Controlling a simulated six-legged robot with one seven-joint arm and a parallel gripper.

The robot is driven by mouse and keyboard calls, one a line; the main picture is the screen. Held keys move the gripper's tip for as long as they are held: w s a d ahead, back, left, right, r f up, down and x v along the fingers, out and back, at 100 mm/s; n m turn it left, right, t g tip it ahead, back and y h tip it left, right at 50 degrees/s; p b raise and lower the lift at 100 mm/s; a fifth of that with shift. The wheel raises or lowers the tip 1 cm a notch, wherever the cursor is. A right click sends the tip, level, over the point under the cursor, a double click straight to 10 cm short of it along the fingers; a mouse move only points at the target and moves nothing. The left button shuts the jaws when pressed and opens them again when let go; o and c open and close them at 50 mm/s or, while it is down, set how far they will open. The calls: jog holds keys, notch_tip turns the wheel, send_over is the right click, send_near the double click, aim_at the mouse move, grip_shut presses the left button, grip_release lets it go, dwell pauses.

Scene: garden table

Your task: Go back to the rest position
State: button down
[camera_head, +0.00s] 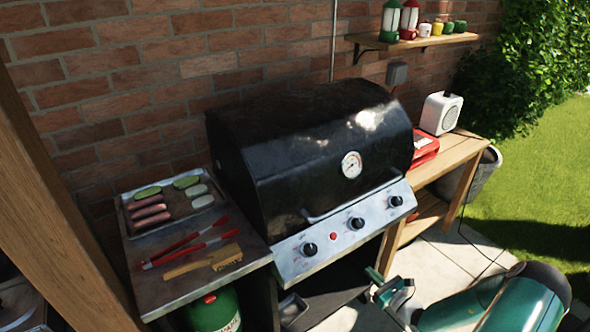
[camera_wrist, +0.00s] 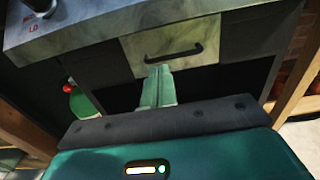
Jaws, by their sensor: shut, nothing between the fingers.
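My gripper (camera_head: 376,278) is at the lower right of the head view, in front of and below the grill's control panel and apart from it. In the wrist view its two pale green fingers (camera_wrist: 158,85) are pressed together with nothing between them. The black grill (camera_head: 305,150) has its lid down, with a round gauge and a front handle. Its steel panel carries several black knobs and a red button. In the wrist view, a steel drawer front (camera_wrist: 140,48) with a black handle faces my fingers.
Left of the grill, a side shelf holds a tray (camera_head: 125,208) of sausages and vegetable slices, red-handled tongs (camera_head: 190,243) and a wooden brush (camera_head: 203,262). A green gas bottle (camera_head: 212,312) stands below. A wooden bench (camera_head: 455,155) is at right; a wooden post (camera_head: 55,190) is at left.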

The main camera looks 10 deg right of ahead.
jog(key=s+a+r+n+g+y, duration=0.2)
jog(key=a+r+n+g, duration=0.5)
jog(key=a+r+n, duration=0.25)
jog(key=s+a+r+n+g+y, duration=0.2)
jog(key=a+r+n+g, duration=0.4)
jog(key=a+r+n, duration=0.4)
jog(key=s+a+r+n+h, duration=0.2)
jog(key=s+r+n+h, duration=0.3)
jog(key=s+r, duration=0.4)
jog(key=s+a+r+n+t+h, duration=0.1)
jog(key=s+r+n+h, duration=0.4)
jog(key=r, duration=0.7)
jog(key=shift+s+a+r+n+t, duration=0.25)
jog(key=shift+s+a+n, duration=0.8)
jog(key=shift+s, duration=1.35)
jog(key=shift+d, duration=0.25)
